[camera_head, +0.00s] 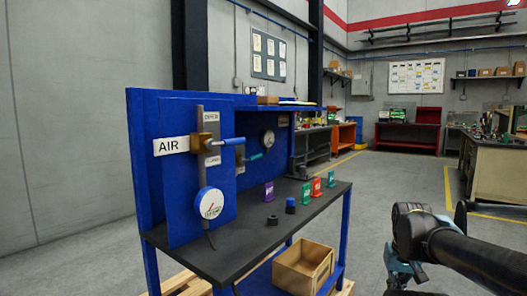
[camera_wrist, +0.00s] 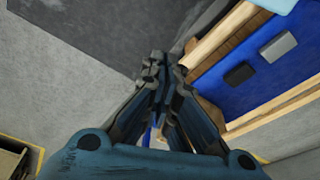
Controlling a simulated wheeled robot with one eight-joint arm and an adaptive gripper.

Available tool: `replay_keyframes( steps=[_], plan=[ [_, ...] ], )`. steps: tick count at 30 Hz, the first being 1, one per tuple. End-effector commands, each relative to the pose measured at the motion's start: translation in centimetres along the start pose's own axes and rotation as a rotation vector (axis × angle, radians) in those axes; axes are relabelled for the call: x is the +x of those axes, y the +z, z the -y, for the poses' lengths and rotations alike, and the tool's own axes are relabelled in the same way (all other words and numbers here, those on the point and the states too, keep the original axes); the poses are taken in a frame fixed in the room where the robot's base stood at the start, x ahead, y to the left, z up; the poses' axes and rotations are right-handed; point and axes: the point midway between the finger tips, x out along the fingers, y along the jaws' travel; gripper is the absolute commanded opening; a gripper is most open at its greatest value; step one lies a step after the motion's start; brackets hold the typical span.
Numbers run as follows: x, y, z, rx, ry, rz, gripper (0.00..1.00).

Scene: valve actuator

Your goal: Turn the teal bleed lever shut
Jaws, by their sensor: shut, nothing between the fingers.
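A small teal lever (camera_head: 256,156) sticks out to the right on the bench's back panel, behind and below a blue lever handle (camera_head: 233,141). The blue handle points right from a brass valve body (camera_head: 205,143) on a grey vertical pipe. The teal lever's mount is partly hidden by the front panel. My gripper (camera_wrist: 163,65) is shut and empty in the wrist view, its dark fingers together and pointing away. In the head view my arm is at the lower right, well apart from the levers. Neither lever is recognisable in the wrist view.
The blue bench has a dark top (camera_head: 257,236) carrying purple, green and red tags and two small dark pieces. A white gauge (camera_head: 210,203) hangs below the AIR sign (camera_head: 171,145). An open wooden box (camera_head: 303,268) sits low. Floor right of the bench is clear.

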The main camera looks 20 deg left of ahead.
Motion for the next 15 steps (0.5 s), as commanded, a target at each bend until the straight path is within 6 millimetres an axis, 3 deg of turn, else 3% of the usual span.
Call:
replay_keyframes(
  steps=[5,8,11,15],
  plan=[
    [-0.9,0.4,0.2,-0.009,-0.006,-0.015,0.0],
    [-2.0,-1.1,1.0,-0.048,-0.03,-0.032,0.0],
    [-4.1,-4.1,2.6,-0.124,-0.077,-0.064,0.0],
    [-8.3,-9.8,6.1,-0.266,-0.167,-0.135,0.0]
  ],
)
